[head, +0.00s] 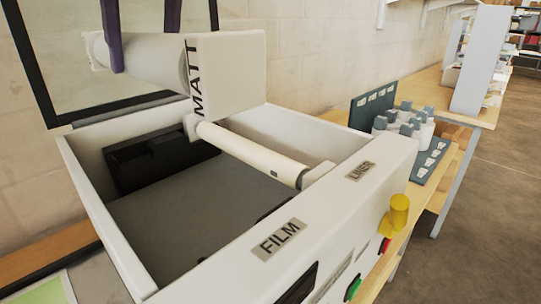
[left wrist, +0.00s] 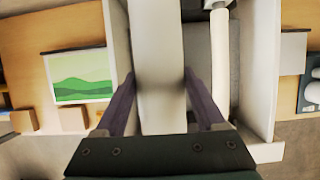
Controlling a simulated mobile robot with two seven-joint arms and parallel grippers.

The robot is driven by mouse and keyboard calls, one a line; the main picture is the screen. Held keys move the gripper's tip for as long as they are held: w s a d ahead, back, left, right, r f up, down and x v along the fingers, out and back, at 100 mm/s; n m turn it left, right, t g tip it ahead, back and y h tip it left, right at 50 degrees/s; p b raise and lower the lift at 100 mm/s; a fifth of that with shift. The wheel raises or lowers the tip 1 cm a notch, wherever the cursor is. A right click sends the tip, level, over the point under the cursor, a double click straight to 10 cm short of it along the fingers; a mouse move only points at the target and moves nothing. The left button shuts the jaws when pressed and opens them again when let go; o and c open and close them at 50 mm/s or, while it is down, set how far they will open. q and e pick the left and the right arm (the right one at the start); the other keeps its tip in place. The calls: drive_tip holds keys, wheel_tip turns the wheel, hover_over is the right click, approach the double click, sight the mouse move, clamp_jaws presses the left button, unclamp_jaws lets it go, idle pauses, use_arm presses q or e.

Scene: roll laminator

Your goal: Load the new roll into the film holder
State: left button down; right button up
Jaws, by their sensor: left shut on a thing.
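A white film roll (head: 145,55) hangs above the left part of the open laminator (head: 85,210). At its right end is a white block (head: 230,75) marked MATT; I cannot tell whether the two are joined. My left gripper (head: 140,62) has its purple fingers on either side of the roll and is shut on it. In the left wrist view the roll (left wrist: 158,60) runs between the fingers (left wrist: 160,115). Inside the laminator, a black bracket (head: 160,160) sits below the roll, in the bay behind the FILM label (head: 279,239). My right gripper is out of view.
A cream roller (head: 250,150) spans the bay near the LINER label (head: 360,171). A yellow knob (head: 398,213) and green and red buttons are on the front. Grey-capped bottles (head: 405,120) stand to the right. A framed panel (head: 130,20) rises behind the machine.

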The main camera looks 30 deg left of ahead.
use_arm(q)
wheel_tip(320, 180, down, 19)
drive_tip(key=b, duration=0.3)
drive_tip(key=shift+f+b, duration=0.25)
drive_tip(key=shift+b, duration=0.2)
unclamp_jaws()
drive_tip(key=p+v, duration=0.3)
drive_tip(key=v, duration=0.9)
drive_tip(key=shift+r, duration=0.25)
